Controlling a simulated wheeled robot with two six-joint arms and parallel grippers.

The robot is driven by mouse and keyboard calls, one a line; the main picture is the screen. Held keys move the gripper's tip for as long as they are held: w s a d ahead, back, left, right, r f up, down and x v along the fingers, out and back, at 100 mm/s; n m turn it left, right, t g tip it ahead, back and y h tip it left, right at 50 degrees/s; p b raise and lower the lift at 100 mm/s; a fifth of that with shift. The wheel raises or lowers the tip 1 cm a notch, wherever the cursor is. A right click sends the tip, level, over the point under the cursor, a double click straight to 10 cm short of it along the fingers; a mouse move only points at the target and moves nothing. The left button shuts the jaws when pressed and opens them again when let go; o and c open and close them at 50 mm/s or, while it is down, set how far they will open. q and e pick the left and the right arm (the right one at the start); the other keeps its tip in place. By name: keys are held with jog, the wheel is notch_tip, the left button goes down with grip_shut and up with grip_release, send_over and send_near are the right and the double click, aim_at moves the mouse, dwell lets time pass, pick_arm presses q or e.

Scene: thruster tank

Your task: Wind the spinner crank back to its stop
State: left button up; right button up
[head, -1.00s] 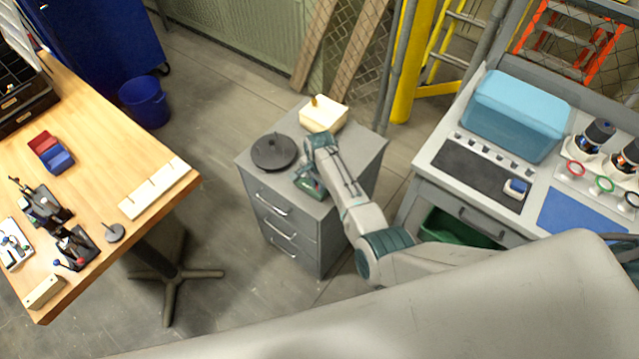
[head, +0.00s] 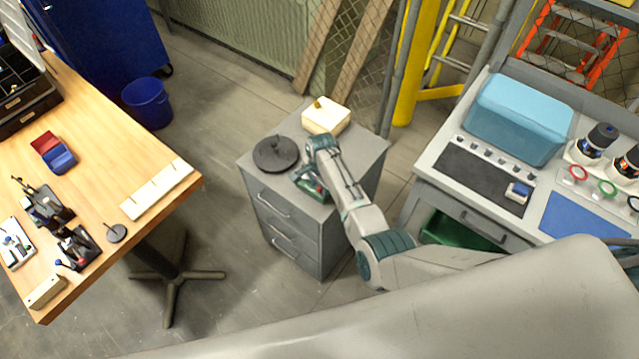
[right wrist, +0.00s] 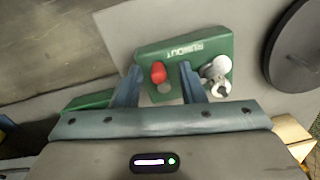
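The spinner is a green, lettered block (head: 312,188) on top of the grey drawer cabinet (head: 355,160). The right wrist view shows it close up (right wrist: 190,48), with a red knob (right wrist: 158,72) on it and a silver-white round fitting (right wrist: 216,70) at its right. My right gripper (right wrist: 160,84) is over the block, its two blue-grey fingers apart. The red knob lies between the fingers, nearer the left one, with gaps showing. The right finger is close to the silver fitting; I cannot tell if they touch. In the head view the right gripper (head: 309,178) partly hides the block. My left gripper is not in view.
A dark round turntable (head: 276,153) and a cream box (head: 326,117) share the cabinet top. A wooden bench (head: 110,130) stands at the left. A grey workbench with a light-blue case (head: 518,117) stands at the right.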

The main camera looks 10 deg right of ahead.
aim_at(320, 188)
notch_tip(320, 188, up, 11)
jog(key=b, duration=0.2)
jog(key=shift+s+b, duration=0.2)
jog(key=shift+b, duration=0.15)
jog(key=shift+d+f, duration=0.1)
